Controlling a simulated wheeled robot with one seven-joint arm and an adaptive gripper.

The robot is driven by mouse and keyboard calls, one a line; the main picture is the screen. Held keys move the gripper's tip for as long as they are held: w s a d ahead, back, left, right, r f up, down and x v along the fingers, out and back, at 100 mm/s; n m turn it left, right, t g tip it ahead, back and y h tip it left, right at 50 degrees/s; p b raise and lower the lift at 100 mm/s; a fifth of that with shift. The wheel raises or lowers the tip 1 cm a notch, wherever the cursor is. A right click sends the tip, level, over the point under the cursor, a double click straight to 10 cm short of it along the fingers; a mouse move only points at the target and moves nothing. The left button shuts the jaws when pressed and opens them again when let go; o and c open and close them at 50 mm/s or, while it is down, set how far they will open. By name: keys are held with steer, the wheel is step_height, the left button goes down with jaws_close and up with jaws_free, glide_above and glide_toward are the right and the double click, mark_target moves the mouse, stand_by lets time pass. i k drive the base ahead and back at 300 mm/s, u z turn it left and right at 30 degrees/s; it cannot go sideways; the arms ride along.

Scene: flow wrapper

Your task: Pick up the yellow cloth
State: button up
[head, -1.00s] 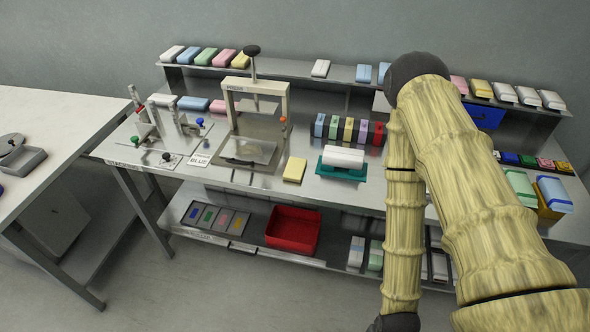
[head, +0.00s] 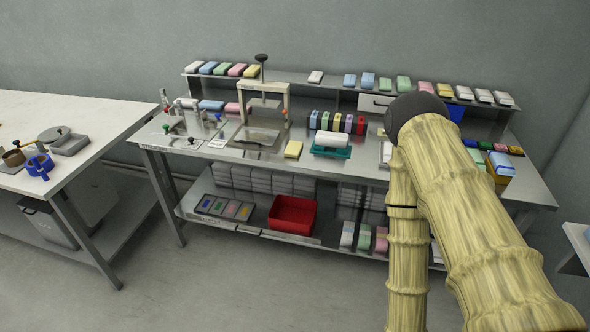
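A yellow cloth (head: 293,149), a small folded block, lies flat on the steel workbench (head: 235,157) near its front edge. It is to the right of the press frame (head: 287,100) and to the left of a teal tray (head: 331,152) holding a white roll. Other yellow folded pieces sit on the raised back shelf, one at the left end (head: 251,71) and one toward the right (head: 444,90). My arm fills the right side of the head view. My gripper is not in view, and nothing touches the yellow cloth.
A red bin (head: 292,214) and a grey tray of coloured cards (head: 223,208) stand on the lower shelf. A white side table (head: 75,115) with blue and grey parts is at the left. The floor in front of the bench is clear.

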mark_target(293, 149)
steer(key=u, duration=0.9)
steer(key=i, duration=1.15)
steer(key=z, duration=0.85)
